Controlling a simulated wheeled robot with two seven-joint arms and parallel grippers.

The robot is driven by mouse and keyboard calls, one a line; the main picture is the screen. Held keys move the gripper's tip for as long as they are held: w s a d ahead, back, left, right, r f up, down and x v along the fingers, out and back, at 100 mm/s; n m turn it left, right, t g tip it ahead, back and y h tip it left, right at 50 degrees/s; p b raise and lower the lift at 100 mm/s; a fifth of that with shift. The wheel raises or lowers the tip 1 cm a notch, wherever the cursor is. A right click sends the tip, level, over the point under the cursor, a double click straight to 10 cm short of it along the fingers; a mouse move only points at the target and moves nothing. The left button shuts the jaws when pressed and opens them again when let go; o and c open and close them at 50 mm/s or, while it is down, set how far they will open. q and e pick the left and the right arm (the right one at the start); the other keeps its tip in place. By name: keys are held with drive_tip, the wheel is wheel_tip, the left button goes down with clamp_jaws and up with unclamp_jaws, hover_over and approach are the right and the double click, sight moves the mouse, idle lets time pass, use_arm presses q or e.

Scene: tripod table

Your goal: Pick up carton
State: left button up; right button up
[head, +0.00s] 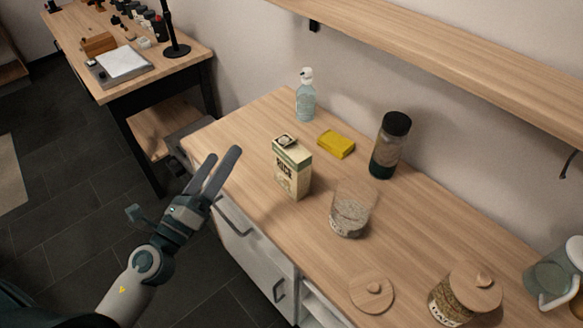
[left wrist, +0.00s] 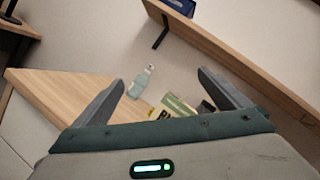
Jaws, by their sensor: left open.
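The carton (head: 292,170) is cream and green with dark lettering and a cap on top. It stands upright on the wooden counter (head: 237,137) in the head view. It also shows in the left wrist view (left wrist: 178,107), partly hidden behind my gripper body. My left gripper (head: 224,161) is open and empty, to the left of the carton and apart from it, near the counter's front edge. In the left wrist view its two fingers (left wrist: 165,92) are spread, with the carton's top between them in the picture. My right gripper is in neither view.
A yellow sponge (head: 336,144), a clear bottle (head: 305,101), a dark-lidded jar (head: 389,146) and a glass jar (head: 350,211) stand around the carton. A wooden lid (head: 371,292) and another jar (head: 452,301) lie nearer. A shelf (head: 450,55) overhangs the back.

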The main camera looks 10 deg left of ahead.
use_arm(q)
drive_tip(key=d+f+m+g+h, duration=0.5)
drive_tip(key=m+h, duration=0.1)
drive_tip(key=m, duration=0.7)
drive_tip(key=shift+s+d+f+m+g, duration=0.15)
drive_tip(key=shift+s+d+m+g, duration=0.1)
drive_tip(key=shift+s+m+g, duration=0.15)
drive_tip(key=shift+w, duration=0.1)
